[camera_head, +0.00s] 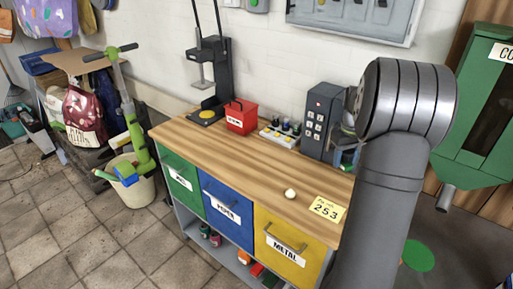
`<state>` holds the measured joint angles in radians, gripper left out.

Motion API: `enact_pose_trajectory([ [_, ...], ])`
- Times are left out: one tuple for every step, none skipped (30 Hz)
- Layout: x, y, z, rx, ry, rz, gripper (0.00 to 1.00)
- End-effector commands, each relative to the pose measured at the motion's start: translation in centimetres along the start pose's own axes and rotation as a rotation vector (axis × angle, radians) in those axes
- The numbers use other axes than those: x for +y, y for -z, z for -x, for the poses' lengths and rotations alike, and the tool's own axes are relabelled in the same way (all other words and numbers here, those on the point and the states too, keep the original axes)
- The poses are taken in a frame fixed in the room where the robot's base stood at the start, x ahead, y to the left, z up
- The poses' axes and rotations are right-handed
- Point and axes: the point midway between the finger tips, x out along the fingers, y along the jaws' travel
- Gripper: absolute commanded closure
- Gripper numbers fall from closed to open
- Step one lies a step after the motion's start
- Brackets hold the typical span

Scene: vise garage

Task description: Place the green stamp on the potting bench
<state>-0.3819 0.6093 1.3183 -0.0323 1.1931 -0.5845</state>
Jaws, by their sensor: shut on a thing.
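My grey arm (385,190) rises at the right and bends at a large rounded joint. My gripper is not clearly seen; it seems hidden behind this joint, where only small dark and grey parts show at its left edge. I cannot make out a green stamp anywhere. A wooden-topped bench (235,160) with green, blue and yellow drawers stands in the middle; I cannot tell whether it is the potting bench. Another wooden-topped table (78,62) stands at the back left.
The bench top holds a black press (220,75), a red box (241,117), a dark keypad box (320,118), a small white round thing (290,194) and a yellow card (327,208). Its middle is clear. A green cabinet (470,130) hangs right.

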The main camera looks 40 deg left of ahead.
Motion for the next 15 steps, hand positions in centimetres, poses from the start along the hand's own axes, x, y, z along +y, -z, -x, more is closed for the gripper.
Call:
enact_pose_trajectory([
  [-1.6, 2.0, 0.9, 0.005, -0.001, 0.089, 0.79],
  [-2.4, 2.9, 1.4, 0.007, -0.002, 0.138, 0.79],
  [-3.4, 4.0, 1.9, 0.009, -0.001, 0.197, 0.79],
  [-4.1, 4.7, 2.3, 0.01, -0.001, 0.238, 0.79],
  [-4.8, 5.4, 2.7, 0.012, -0.001, 0.277, 0.79],
  [-5.6, 6.1, 3.1, 0.012, 0.0, 0.324, 0.79],
  [-6.2, 6.7, 3.5, 0.015, -0.001, 0.356, 0.79],
  [-6.8, 7.1, 3.8, 0.015, -0.001, 0.385, 0.79],
  [-7.4, 7.7, 4.0, 0.015, 0.0, 0.418, 0.79],
  [-7.3, 8.1, 3.5, 0.013, 0.001, 0.416, 0.79],
  [-7.4, 8.5, 3.2, 0.013, 0.002, 0.418, 0.79],
  [-7.6, 9.0, 3.0, 0.013, 0.002, 0.423, 0.79],
  [-7.7, 9.3, 2.9, 0.014, 0.001, 0.426, 0.79],
  [-7.8, 9.6, 2.8, 0.015, 0.001, 0.429, 0.79],
  [-8.0, 9.9, 2.6, 0.014, 0.001, 0.433, 0.79],
])
